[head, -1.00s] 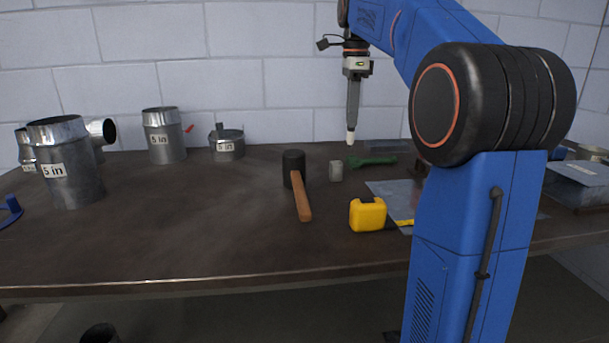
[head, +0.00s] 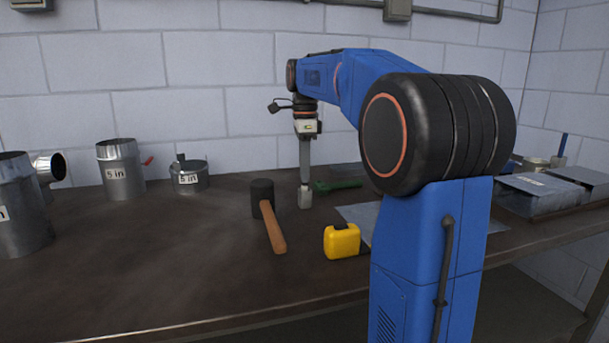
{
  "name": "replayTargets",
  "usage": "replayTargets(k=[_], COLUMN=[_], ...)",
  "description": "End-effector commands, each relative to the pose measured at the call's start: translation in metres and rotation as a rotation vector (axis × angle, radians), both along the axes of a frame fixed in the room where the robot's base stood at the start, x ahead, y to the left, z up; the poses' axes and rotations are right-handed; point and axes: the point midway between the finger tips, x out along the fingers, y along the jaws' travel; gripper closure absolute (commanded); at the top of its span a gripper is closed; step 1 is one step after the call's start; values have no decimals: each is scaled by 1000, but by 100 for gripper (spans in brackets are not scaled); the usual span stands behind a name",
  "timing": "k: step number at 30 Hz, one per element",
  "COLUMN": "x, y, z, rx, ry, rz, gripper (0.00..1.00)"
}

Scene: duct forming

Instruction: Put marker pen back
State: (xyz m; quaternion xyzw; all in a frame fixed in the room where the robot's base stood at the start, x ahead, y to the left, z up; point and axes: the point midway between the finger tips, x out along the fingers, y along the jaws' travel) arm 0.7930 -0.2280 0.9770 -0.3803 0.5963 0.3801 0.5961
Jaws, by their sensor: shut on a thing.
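My gripper (head: 305,170) is in the head view, pointing straight down over the table. Its long grey fingers are shut on the marker pen. The fingertips are at the mouth of a small grey cylindrical holder (head: 304,198), which stands upright on the table. The pen hardly shows now; its lower end is hidden at or in the holder. I cannot tell how deep it sits or whether it touches the bottom.
A black mallet with a wooden handle (head: 273,230) lies just left of the holder. A green tool (head: 338,186) lies behind right. A yellow tape measure (head: 342,241) and sheet metal (head: 362,214) are in front right. Duct pieces (head: 120,168) stand at left.

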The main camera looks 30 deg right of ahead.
Motion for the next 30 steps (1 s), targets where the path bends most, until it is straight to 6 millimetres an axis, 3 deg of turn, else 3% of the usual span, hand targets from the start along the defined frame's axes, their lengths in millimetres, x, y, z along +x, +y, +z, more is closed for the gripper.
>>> replayTargets(k=[3, 14, 15, 17, 30], x=[-1, 0, 0, 0, 0], y=[0, 0, 0, 0, 0], z=[-12, -16, -16, -16, -7], rx=[0, 0, 0, 0, 0], ry=[1, 0, 0, 0, -1], rz=[0, 0, 0, 0, 0], gripper=[100, 100, 80, 66, 66])
